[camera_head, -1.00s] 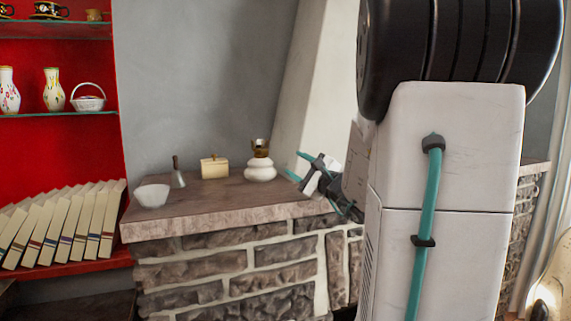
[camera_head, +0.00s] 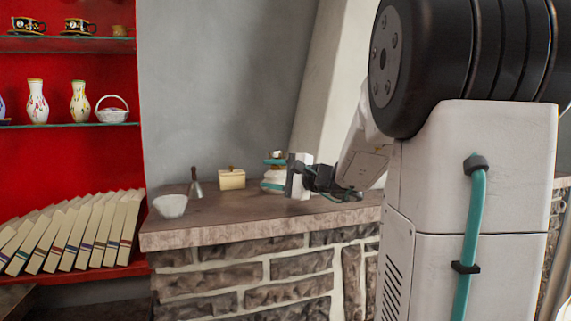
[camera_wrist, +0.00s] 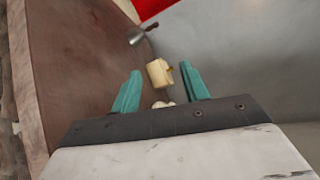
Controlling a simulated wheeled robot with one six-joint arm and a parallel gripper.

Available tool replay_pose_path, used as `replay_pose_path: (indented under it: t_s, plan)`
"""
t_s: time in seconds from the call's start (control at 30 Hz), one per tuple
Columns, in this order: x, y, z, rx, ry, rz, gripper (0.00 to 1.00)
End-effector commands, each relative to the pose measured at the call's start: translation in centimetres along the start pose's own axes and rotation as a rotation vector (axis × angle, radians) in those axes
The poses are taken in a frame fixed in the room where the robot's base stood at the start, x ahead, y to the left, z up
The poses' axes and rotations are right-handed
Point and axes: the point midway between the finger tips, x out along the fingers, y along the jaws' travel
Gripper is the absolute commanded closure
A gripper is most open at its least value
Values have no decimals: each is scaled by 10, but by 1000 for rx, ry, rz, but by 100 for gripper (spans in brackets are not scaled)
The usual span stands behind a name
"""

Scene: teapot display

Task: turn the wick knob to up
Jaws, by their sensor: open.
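The small lamp (camera_head: 275,175), with a white rounded body and a brass top (camera_head: 277,154), stands on the counter top. It is partly hidden behind my gripper in the head view, and its wick knob cannot be made out. My gripper (camera_head: 267,173) is open, with one teal finger above the other across the lamp. In the wrist view the fingers (camera_wrist: 161,70) are spread apart, and a small pale part of the lamp (camera_wrist: 162,104) shows low between them. I cannot tell whether the fingers touch it.
A cream box (camera_head: 232,180) stands left of the lamp; it also shows beyond the fingers in the wrist view (camera_wrist: 157,74). A hand bell (camera_head: 196,187) and a white bowl (camera_head: 171,206) stand farther left. The front of the stone counter (camera_head: 225,232) is clear.

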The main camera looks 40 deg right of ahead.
Motion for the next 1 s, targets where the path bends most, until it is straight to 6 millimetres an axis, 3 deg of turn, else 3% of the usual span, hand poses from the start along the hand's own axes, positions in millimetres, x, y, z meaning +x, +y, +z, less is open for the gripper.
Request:
replay_pose_path:
  t_s: [0.1,0.23,0.37,0.6,0.77,1.0]
  plan:
    - [26,4,18,-194,-77,210,55]
    - [39,7,19,-463,-115,458,55]
    - [40,-5,2,-755,-96,684,55]
    - [18,-64,-48,-1206,42,986,55]
    - [5,-88,-67,-1339,108,1080,55]
    - [14,-78,-86,-1357,124,1097,55]
